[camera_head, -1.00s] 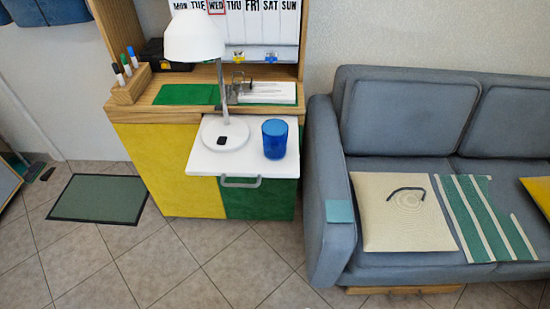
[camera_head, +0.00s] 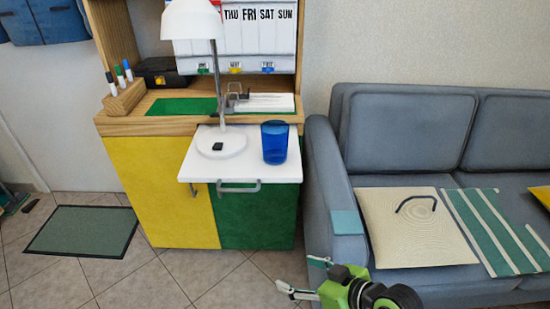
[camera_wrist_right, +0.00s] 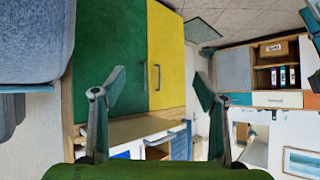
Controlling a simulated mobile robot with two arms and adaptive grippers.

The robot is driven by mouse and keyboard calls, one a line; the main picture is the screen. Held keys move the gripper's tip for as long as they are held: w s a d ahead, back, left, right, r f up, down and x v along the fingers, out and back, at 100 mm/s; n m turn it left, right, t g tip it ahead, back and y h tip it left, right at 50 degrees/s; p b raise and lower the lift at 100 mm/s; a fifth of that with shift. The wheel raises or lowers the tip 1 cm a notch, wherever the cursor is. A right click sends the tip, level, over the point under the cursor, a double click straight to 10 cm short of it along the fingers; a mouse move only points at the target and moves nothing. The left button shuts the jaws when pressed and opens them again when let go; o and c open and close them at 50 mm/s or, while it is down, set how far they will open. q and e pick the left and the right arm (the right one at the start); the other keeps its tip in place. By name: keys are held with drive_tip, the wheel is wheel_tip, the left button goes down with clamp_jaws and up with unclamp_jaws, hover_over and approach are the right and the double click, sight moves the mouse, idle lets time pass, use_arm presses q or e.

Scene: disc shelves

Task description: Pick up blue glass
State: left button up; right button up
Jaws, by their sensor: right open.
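The blue glass (camera_head: 274,143) stands upright on the right part of a white pull-out board (camera_head: 207,170) at the front of the cabinet, in the head view. It is beside the base of a white lamp. My right gripper (camera_head: 301,275) is at the bottom of the head view, lower than the board and apart from the glass. Its fingers are spread and empty. It also shows open in the right wrist view (camera_wrist_right: 159,85), facing the cabinet; I cannot make out the glass there for certain. My left gripper is not in view.
The white lamp (camera_head: 193,22) rises close to the left of the glass. The yellow and green cabinet (camera_head: 160,190) is below the board. A grey-blue sofa (camera_head: 325,185) stands to the right, with a cushion (camera_head: 400,250).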

drive_tip(key=w+a+r+n+t+y, duration=0.1)
drive_tip(key=w+r+n+t+y, duration=0.15)
drive_tip(key=w+r, duration=0.65)
drive_tip(key=m+t+y+b, duration=0.1)
drive_tip(key=t+y, duration=0.1)
approach(284, 152)
drive_tip(key=x, duration=0.2)
drive_tip(key=p+x, duration=0.1)
drive_tip(key=x, duration=0.4)
drive_tip(key=shift+s+a+r, duration=0.15)
drive_tip(key=shift+a+r, duration=0.1)
drive_tip(key=shift+a, duration=0.05)
drive_tip(key=shift+w+a, duration=0.35)
drive_tip(key=x, duration=0.4)
drive_tip(key=shift+w+d+f, duration=0.2)
drive_tip(key=shift+w+f, duration=0.05)
drive_tip(key=shift+w, duration=0.1)
drive_tip(key=shift+w+a, duration=0.35)
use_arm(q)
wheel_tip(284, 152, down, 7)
use_arm(e)
drive_tip(key=c, duration=1.4)
